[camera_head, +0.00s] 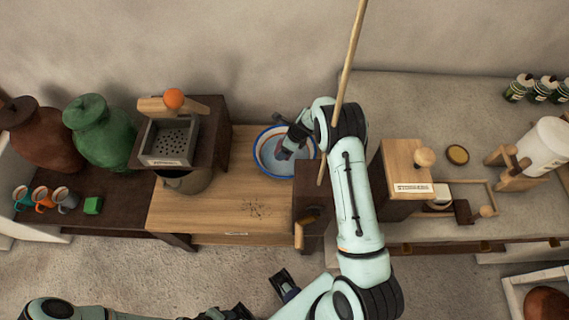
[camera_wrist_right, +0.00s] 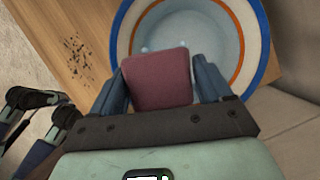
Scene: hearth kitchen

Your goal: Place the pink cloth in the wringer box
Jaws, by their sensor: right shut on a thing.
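The pink cloth (camera_wrist_right: 158,79) shows in the right wrist view as a dusky pink, squarish pad. My right gripper (camera_head: 287,150) is shut on it above the blue-rimmed basin (camera_head: 258,160). In the head view the gripper hides the cloth. The wringer box (camera_head: 168,140) is a grey box with a perforated plate and an orange knob on its lever. It stands on a dark stand left of the basin, apart from my right gripper. My left gripper (camera_head: 264,296) is low in the head view, in front of the wooden table, empty with its fingers apart.
A pot (camera_head: 185,180) sits below the wringer box. Green (camera_head: 100,135) and brown (camera_head: 45,140) jars and several mugs stand at left. A wooden box (camera_head: 403,175) stands right of my right arm. The wooden tabletop (camera_head: 200,215) is mostly clear.

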